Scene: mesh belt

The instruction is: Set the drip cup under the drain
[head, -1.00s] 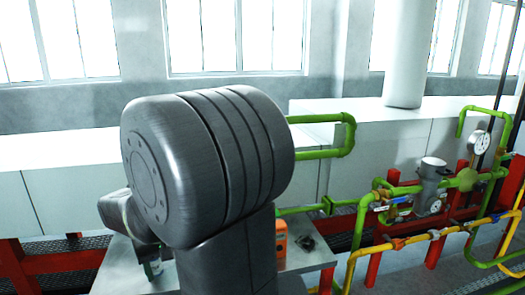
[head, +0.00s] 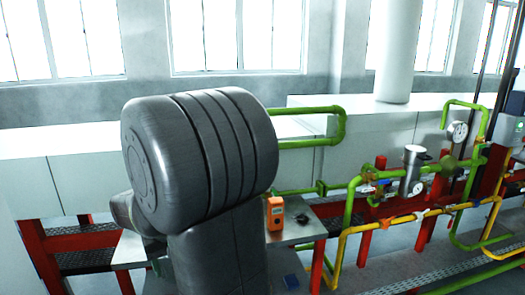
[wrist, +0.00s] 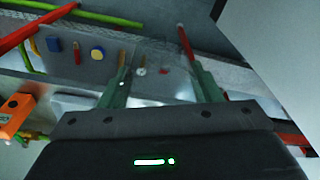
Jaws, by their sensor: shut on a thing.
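My gripper (wrist: 160,88) shows its two green fingers in the wrist view, apart from each other and shut on a pale grey thing, which I take to be the drip cup (wrist: 155,90). Its outline is blurred and hard to tell from the surface behind. In the head view my own arm hides most of the gripper and the cup. The drain cannot be picked out for sure. Green and yellow pipework (head: 375,195) with a grey metal cylinder (head: 413,165) and a dial gauge (head: 458,131) stands at the right of the head view.
An orange device (head: 275,213) and a small black thing (head: 302,219) are on a grey table (head: 300,235) beside my arm. Red rails (head: 45,255) run at the left. The wrist view shows several small coloured items, including a blue one (wrist: 97,54).

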